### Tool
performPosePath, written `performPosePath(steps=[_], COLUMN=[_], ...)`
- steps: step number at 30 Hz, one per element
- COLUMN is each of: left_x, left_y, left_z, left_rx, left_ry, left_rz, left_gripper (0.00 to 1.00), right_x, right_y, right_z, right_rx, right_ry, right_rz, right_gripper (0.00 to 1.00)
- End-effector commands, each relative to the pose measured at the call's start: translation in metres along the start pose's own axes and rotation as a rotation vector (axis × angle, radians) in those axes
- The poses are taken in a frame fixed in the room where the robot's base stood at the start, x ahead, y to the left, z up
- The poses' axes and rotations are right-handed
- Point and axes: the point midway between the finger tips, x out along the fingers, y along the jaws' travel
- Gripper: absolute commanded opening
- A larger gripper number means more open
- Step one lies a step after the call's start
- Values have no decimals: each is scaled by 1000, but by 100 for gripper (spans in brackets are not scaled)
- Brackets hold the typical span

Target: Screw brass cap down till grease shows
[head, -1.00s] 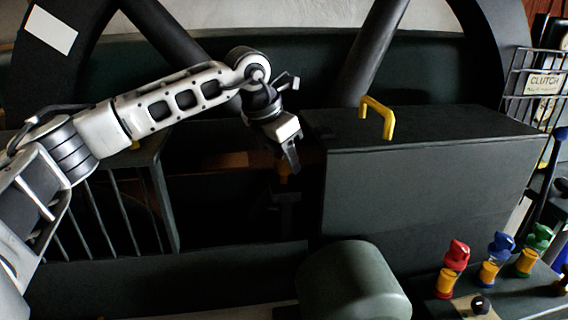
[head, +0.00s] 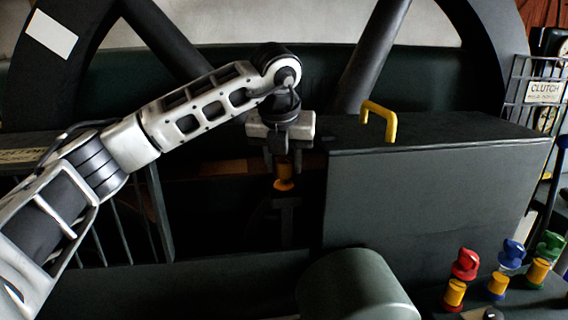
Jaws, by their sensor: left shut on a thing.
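The brass cap (head: 284,171) shows as a small orange-yellow piece at the lower end of my left gripper (head: 283,163), with a wider rim just below the fingers. My left gripper points straight down and is shut on the cap, with a finger on either side of it. A dark upright fitting (head: 284,215) stands below the cap, in shadow. I cannot see any grease. My right gripper is not in view.
A dark box with a yellow handle (head: 379,121) stands close to the right of the gripper. Slatted bars stand to the left. A rounded grey-green housing (head: 355,290) is in front. Red (head: 465,264), blue (head: 512,254) and green (head: 550,246) knobs are at lower right.

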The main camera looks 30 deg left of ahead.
Motion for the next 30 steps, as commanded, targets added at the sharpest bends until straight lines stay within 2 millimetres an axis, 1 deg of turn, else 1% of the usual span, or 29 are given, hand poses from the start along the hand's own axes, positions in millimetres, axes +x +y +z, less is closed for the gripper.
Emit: performPosePath(steps=[6,17,18,20,21,30], left_x=[-1,-1,-1,-1,-1,-2], left_y=[0,0,0,0,0,0], left_z=[1,1,1,1,1,0], left_rx=[-33,-36,-35,-35,-35,-34], left_ry=[-1,-1,-1,-1,-1,-1], left_rz=[11,12,12,12,12,12], left_gripper=[15,15,40,57,59,59], right_x=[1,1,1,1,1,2], right_y=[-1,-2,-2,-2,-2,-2], right_z=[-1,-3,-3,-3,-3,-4], right_rx=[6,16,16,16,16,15], right_ry=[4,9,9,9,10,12], right_rz=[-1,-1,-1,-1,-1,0], right_gripper=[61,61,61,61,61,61])
